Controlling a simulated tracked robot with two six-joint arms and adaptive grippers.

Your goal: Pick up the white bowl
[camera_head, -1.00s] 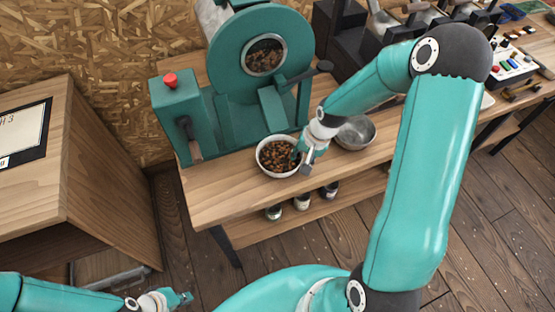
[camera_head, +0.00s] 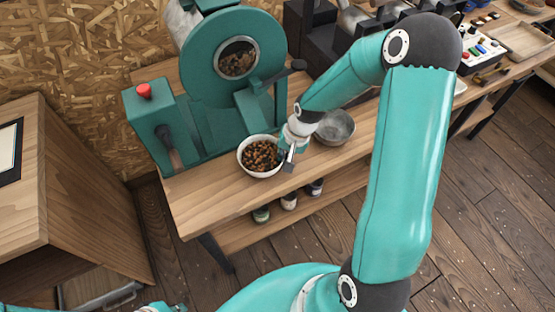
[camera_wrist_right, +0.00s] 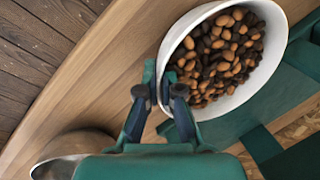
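The white bowl (camera_head: 260,170), filled with brown beans, stands on the wooden bench in front of the teal roaster. My right gripper (camera_head: 288,160) is at the bowl's right rim. In the right wrist view, its two fingers (camera_wrist_right: 160,80) are drawn close together at the near wall of the white bowl (camera_wrist_right: 225,122), one on each side of it. The exact contact is partly hidden by the fingers. No gap shows between bowl and bench. My left gripper (camera_head: 165,307) is only partly seen at the bottom edge.
A metal bowl (camera_head: 337,127) stands close on the right of my right gripper. The teal roaster (camera_head: 215,85) rises behind the white bowl. Jars (camera_head: 289,201) stand on the shelf below. The bench front (camera_head: 215,196) is clear at left.

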